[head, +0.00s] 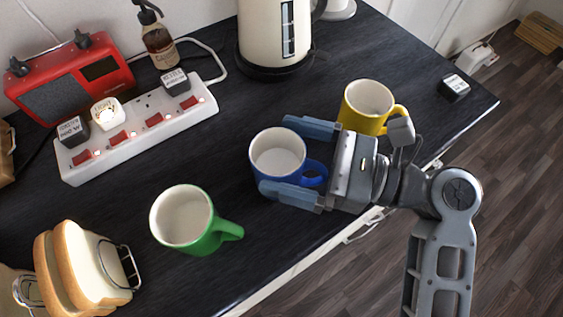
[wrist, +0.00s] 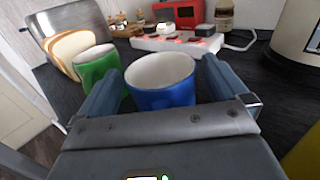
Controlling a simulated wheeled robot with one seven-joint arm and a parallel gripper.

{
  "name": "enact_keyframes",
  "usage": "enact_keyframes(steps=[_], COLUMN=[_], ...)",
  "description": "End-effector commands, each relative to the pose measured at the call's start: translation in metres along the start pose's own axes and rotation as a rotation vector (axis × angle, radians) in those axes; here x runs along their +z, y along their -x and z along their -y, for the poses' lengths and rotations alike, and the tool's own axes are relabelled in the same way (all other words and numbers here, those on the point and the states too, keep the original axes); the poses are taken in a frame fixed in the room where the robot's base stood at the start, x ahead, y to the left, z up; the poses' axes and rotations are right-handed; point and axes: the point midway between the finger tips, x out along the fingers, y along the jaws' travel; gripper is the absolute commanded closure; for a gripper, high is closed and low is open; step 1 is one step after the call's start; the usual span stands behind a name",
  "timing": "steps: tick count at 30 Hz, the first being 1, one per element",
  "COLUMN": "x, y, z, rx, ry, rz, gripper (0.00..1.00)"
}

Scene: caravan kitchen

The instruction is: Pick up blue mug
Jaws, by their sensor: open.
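The blue mug (head: 277,155) stands upright on the dark counter, white inside, with its handle toward my gripper. My gripper (head: 287,155) is open around it, one finger on each side, with the mug between the fingers. In the wrist view the blue mug (wrist: 162,84) sits between the two fingers of my gripper (wrist: 157,88). I cannot tell whether either finger touches it.
A green mug (head: 184,220) stands to the left and a yellow mug (head: 366,106) close behind my gripper. A power strip (head: 140,130), a red radio (head: 72,80), a kettle (head: 273,35), a soap bottle (head: 158,45) and bread in a rack (head: 85,265) surround them. The counter's front edge is near.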

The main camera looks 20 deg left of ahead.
Motion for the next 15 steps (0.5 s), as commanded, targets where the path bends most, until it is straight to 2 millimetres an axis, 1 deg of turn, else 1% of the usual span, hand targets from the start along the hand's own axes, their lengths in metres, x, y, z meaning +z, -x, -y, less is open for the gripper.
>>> enact_keyframes(steps=[5,15], x=[-0.0001,0.0001], y=[0.0,0.0003], z=[0.0001,0.0001], rx=[0.0,0.0], ry=[0.0,0.0], rz=[0.0,0.0], gripper=[0.0,0.33])
